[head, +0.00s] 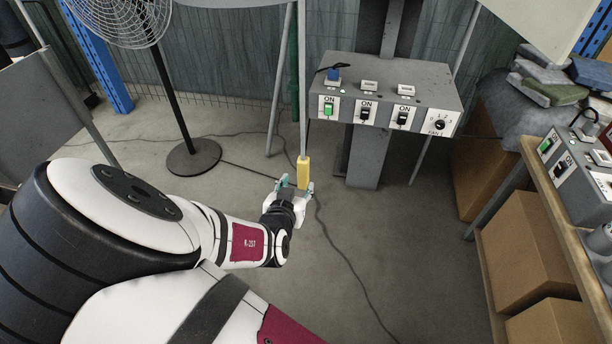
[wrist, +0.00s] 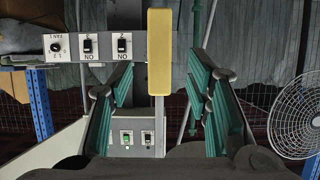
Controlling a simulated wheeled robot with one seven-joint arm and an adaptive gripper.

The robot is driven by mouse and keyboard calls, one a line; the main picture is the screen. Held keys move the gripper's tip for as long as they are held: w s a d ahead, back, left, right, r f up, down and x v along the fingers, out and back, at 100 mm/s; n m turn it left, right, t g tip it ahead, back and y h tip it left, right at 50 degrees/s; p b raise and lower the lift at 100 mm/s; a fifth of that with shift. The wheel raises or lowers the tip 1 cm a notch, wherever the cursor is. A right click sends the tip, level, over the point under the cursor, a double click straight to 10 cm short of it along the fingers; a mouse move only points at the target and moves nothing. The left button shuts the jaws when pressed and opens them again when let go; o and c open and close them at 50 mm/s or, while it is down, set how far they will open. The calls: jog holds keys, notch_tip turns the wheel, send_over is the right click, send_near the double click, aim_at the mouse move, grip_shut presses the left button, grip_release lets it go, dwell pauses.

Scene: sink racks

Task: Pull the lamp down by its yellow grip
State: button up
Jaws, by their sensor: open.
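The yellow grip (head: 303,172) is a block on the lower end of a thin upright grey rod (head: 302,80). The lamp itself is not recognisable in either view. My gripper (head: 297,186) is at the grip's lower end in the head view, its jaws apart. In the wrist view, which looks upside down, the yellow grip (wrist: 160,50) shows large between and beyond the green-padded fingers of my gripper (wrist: 160,84). Neither finger visibly presses on it; contact is hard to tell.
A grey switch box (head: 387,92) on a post stands right of the rod. A fan (head: 122,20) stands at the left. A bench (head: 560,205) with cardboard boxes (head: 524,245) is at the right. Cables cross the floor (head: 400,265), which is otherwise open in the middle.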

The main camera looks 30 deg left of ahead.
aim_at(302, 177)
jog(key=b+x, duration=0.5)
jog(key=x, duration=0.2)
jog(key=shift+w+f, duration=0.25)
jog(key=shift+w+a+b, duration=0.1)
jog(key=shift+w+b, duration=0.25)
jog(key=shift+w, duration=0.05)
